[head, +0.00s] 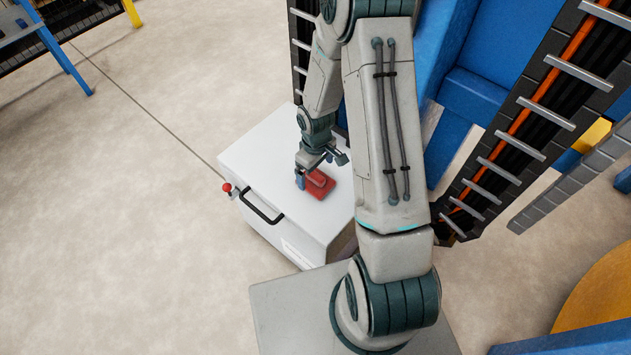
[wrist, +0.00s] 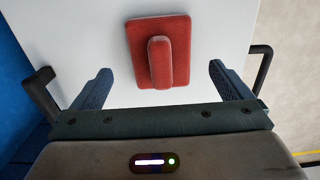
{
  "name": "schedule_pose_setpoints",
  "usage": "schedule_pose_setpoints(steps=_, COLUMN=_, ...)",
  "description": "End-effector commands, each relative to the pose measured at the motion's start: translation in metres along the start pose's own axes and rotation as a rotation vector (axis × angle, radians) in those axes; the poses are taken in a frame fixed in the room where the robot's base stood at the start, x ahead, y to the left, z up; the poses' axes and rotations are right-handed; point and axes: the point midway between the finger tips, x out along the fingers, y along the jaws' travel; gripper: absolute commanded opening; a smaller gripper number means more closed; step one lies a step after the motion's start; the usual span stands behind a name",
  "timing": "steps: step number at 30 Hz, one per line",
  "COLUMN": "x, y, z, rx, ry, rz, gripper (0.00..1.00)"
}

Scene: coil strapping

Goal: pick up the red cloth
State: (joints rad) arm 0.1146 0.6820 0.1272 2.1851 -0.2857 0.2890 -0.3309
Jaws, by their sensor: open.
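The red cloth (head: 318,186) lies on the white top of a box-like cabinet in the head view. In the wrist view the red cloth (wrist: 172,52) is a flat red rectangle with a raised rounded ridge along its middle. My gripper (head: 308,180) is above the cabinet top, close to the cloth and partly in front of it. In the wrist view my gripper (wrist: 163,85) is open, with one finger to each side and the cloth's ridge between and just beyond them. The fingers do not visibly touch the cloth.
The white cabinet (head: 262,165) has a black handle (head: 261,208) and a red knob (head: 227,187) on its near left side. Black cable tracks and blue machinery (head: 470,95) stand close on the right. Open concrete floor (head: 110,220) lies to the left.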

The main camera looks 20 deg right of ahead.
Motion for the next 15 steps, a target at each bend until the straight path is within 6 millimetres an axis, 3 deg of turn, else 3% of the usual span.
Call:
schedule_pose_setpoints(steps=1, x=0.012, y=-0.002, z=0.0, rx=-0.002, ry=-0.003, rz=-0.003, gripper=0.98)
schedule_pose_setpoints(steps=6, x=0.035, y=-0.002, z=-0.001, rx=0.001, ry=-0.002, rz=-0.001, gripper=0.98)
schedule_pose_setpoints(steps=15, x=0.04, y=-0.001, z=-0.001, rx=0.001, ry=0.0, rz=0.0, gripper=0.98)
